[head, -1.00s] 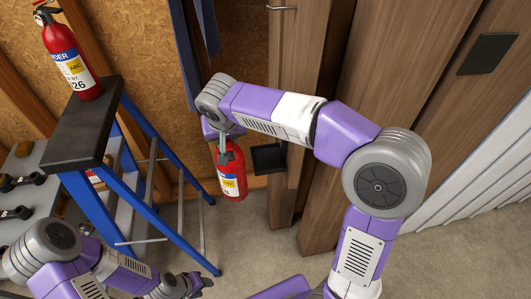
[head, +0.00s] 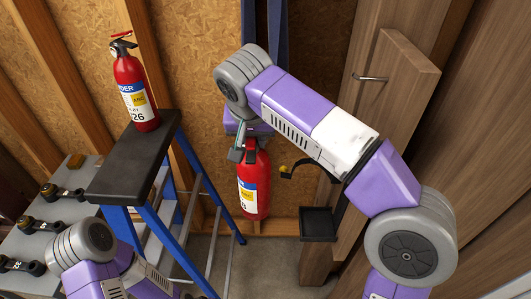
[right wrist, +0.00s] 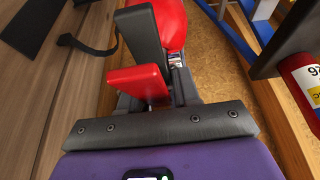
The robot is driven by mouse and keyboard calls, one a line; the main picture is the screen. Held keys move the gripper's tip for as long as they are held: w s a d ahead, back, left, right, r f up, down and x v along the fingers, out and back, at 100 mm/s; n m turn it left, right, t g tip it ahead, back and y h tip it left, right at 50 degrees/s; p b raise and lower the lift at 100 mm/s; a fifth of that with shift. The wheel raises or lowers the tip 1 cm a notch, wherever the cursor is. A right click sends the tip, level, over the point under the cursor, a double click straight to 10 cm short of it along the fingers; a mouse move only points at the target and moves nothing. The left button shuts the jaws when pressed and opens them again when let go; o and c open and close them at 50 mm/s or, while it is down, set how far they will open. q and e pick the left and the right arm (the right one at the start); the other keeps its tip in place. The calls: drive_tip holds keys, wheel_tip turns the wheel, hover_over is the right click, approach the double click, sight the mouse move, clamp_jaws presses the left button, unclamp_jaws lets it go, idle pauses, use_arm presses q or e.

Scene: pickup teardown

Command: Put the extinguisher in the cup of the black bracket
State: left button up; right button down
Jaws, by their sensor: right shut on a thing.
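A red extinguisher (head: 256,190) with a blue, white and yellow label hangs roughly upright from my right gripper (head: 246,148), which is shut on its top. In the right wrist view, its red body (right wrist: 172,22) and a red lever (right wrist: 138,86) show at the fingers (right wrist: 160,65). The black bracket's square cup (head: 318,226) is to the right of the extinguisher and slightly lower, apart from it. The bracket's black strap (head: 308,168) with a yellow end sticks out above the cup; it also shows in the right wrist view (right wrist: 88,46). My left gripper is out of frame.
A second red extinguisher (head: 136,95) stands on the black top of a blue stepladder (head: 122,180), left of the held one. A grey bench (head: 70,210) with black-handled parts is at far left. Wooden boards (head: 378,130) stand behind the bracket.

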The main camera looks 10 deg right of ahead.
drive_tip(key=s+d+b, duration=0.3)
drive_tip(key=s+d, duration=0.1)
drive_tip(key=d, duration=1.4)
wheel_tip(320, 180, down, 7)
drive_tip(key=b, duration=0.3)
drive_tip(key=shift+s+d+r+b, duration=0.15)
drive_tip(key=shift+s+d+b, duration=0.1)
drive_tip(key=shift+d+b, duration=0.1)
drive_tip(key=shift+a, duration=0.1)
drive_tip(key=c, duration=0.8)
unclamp_jaws()
drive_tip(key=shift+f, duration=0.2)
drive_tip(key=p+v, duration=0.4)
drive_tip(key=v, duration=0.8)
drive_tip(key=shift+s, duration=0.1)
drive_tip(key=shift+r+p, duration=0.1)
drive_tip(key=shift+p, duration=0.3)
